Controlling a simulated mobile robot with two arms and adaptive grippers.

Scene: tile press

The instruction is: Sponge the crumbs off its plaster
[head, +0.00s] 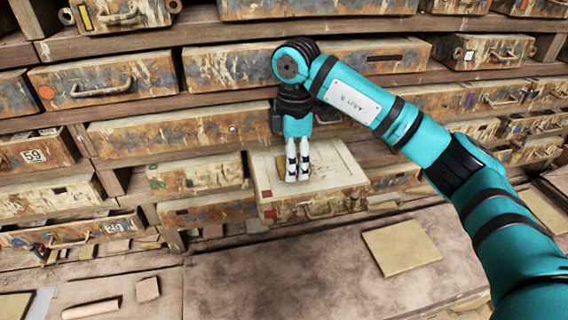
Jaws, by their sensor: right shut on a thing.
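A pulled-out drawer (349,200) stands out from the rack in the middle, and its pale plaster (338,163) faces up. Small dark crumbs (326,190) lie on the plaster, to the right of my gripper and near the front edge. My right gripper (297,177) points down over the plaster, shut on a tan block that looks like the sponge (281,158). The fingers hide much of the sponge, and I cannot tell whether it touches the plaster. My left gripper is out of view.
Rusty drawers (165,134) fill the rack around and above the plaster. A flat tan square (402,247) lies on the brown bench (270,285) in front. Small pinkish pieces (148,289) lie at the lower left. The bench's middle is clear.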

